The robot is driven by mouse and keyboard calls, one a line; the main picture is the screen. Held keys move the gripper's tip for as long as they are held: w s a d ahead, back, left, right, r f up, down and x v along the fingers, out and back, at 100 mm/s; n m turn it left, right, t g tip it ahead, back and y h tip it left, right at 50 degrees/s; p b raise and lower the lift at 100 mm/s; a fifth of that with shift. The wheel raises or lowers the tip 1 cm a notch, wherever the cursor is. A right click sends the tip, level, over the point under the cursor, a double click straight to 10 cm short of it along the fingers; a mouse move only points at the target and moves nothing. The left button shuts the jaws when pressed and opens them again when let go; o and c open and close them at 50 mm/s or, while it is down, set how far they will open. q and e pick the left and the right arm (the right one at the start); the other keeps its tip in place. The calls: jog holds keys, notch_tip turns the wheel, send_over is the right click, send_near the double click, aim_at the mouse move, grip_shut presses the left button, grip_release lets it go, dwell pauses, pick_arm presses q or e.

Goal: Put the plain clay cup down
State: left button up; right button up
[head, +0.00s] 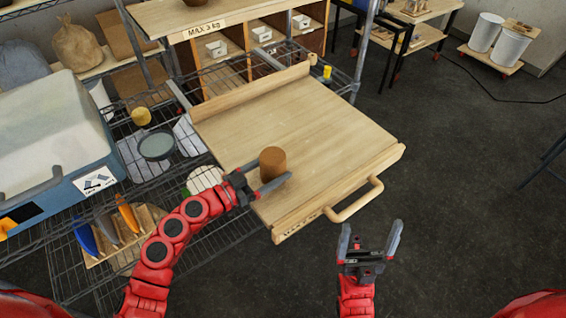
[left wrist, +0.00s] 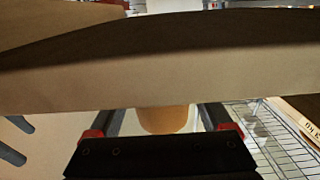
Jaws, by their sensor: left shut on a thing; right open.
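The plain clay cup (head: 272,160) is brown and looks upright over the near left part of the pull-out wooden board (head: 310,115). My left gripper (head: 270,184) is shut on it, one finger along its near side. I cannot tell whether the cup's base touches the board. In the left wrist view the cup (left wrist: 166,119) shows between the fingers, its far part hidden by a pale wooden strip that crosses the picture. My right gripper (head: 370,238) is open and empty, in front of the board's near right edge.
The board has a raised back rail and a wooden handle (head: 355,200) at its front. Left on the wire shelf are a grey dish (head: 156,146), a yellow piece (head: 141,116) and a blue-and-white case (head: 55,140). The board's middle and right are clear.

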aim_at(284, 162)
pick_arm(q)
jog(key=x, duration=0.3)
jog(key=shift+d+r, duration=0.2)
jog(key=shift+d, duration=0.1)
jog(key=shift+w+a+f, duration=0.1)
jog(key=shift+f, duration=0.35)
jog(key=shift+f, duration=0.15)
jog(key=o, duration=1.5)
jog(key=shift+c, duration=0.2)
